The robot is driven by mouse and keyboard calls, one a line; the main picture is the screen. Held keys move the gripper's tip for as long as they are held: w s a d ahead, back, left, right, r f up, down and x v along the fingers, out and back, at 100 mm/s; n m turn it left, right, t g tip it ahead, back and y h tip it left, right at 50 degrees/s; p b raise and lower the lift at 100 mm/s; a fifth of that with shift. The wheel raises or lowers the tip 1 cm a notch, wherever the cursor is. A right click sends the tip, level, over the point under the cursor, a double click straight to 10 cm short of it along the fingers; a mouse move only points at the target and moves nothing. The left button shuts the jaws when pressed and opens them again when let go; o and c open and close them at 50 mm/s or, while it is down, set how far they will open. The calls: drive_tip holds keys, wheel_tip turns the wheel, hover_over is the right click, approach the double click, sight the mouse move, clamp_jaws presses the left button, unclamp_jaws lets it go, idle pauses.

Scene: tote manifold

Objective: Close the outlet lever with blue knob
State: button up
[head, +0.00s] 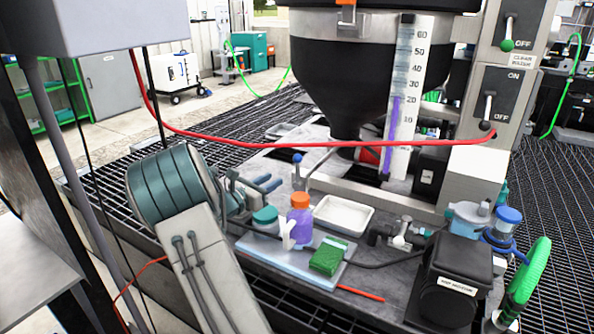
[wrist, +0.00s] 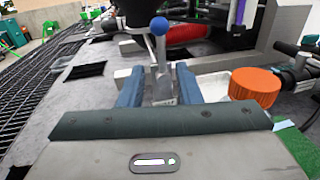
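The outlet lever with its blue knob (wrist: 159,26) stands upright straight ahead of my fingers in the wrist view. In the head view the blue knob (head: 297,157) tops a thin metal stem just beyond my gripper, beneath the hopper. My gripper (wrist: 158,78) has its two blue fingers spread apart, with the lever's stem seen in the gap between them. In the head view my gripper (head: 268,183) is short of the lever. Contact between fingers and stem cannot be made out.
A dark hopper (head: 365,75) with a red hose (head: 250,144) across it stands behind. An orange-capped purple bottle (head: 299,218), a green sponge (head: 328,256) and a white tray (head: 343,214) sit close to the right.

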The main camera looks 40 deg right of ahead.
sight(298, 163)
drive_tip(key=d, duration=0.8)
drive_tip(key=w+d+b, duration=0.1)
drive_tip(key=d, duration=0.3)
drive_tip(key=shift+d, duration=0.2)
clamp_jaws()
